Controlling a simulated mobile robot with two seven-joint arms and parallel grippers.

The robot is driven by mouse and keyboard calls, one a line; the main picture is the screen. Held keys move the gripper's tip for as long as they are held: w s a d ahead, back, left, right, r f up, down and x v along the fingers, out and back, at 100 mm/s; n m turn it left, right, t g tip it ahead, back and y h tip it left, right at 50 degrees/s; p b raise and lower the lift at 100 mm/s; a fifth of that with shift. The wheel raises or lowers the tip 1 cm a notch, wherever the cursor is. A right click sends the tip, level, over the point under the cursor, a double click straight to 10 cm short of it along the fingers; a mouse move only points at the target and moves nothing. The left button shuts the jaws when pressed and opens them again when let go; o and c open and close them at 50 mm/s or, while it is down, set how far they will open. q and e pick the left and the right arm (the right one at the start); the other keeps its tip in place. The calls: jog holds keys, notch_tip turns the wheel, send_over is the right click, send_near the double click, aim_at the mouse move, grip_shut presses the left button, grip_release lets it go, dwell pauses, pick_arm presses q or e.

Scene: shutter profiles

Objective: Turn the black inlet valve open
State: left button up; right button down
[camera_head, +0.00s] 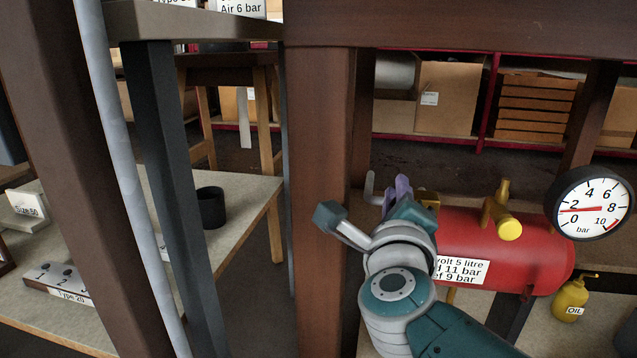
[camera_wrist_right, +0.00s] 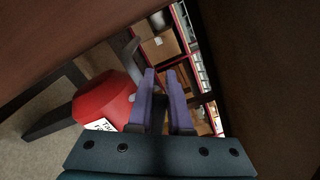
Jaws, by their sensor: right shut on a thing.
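My right gripper (camera_head: 398,190) is at the left end of the red tank (camera_head: 535,245), its purple fingers pointing up and away. In the right wrist view, the fingers (camera_wrist_right: 168,98) stand slightly apart, with a dark piece, the black inlet valve (camera_wrist_right: 159,115), between them. They are shut on it; its exact shape and angle are mostly hidden. In the head view my gripper and wrist hide the valve. The red tank also shows left of the fingers in the wrist view (camera_wrist_right: 100,98). My left gripper is not in view.
A brown post (camera_head: 317,200) and beam (camera_head: 450,25) stand close by. A yellow valve (camera_head: 503,212) sits on the tank. An oil can (camera_head: 572,298) stands at right. A black cup (camera_head: 211,207) is on the left table.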

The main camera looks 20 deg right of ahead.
jog(key=n, duration=0.1)
jog(key=f+n, duration=0.1)
jog(key=n, duration=0.1)
jog(key=shift+w+a+f, duration=0.15)
jog(key=shift+a+f, duration=0.15)
jog(key=shift+f+n+b, duration=0.25)
jog(key=shift+f+n, duration=0.05)
jog(key=shift+n, duration=0.45)
jog(key=shift+f+n+b, duration=0.2)
jog(key=shift+f+n, duration=0.05)
jog(key=shift+n, duration=0.5)
jog(key=c, duration=0.8)
grip_release()
jog(key=shift+c, duration=0.2)
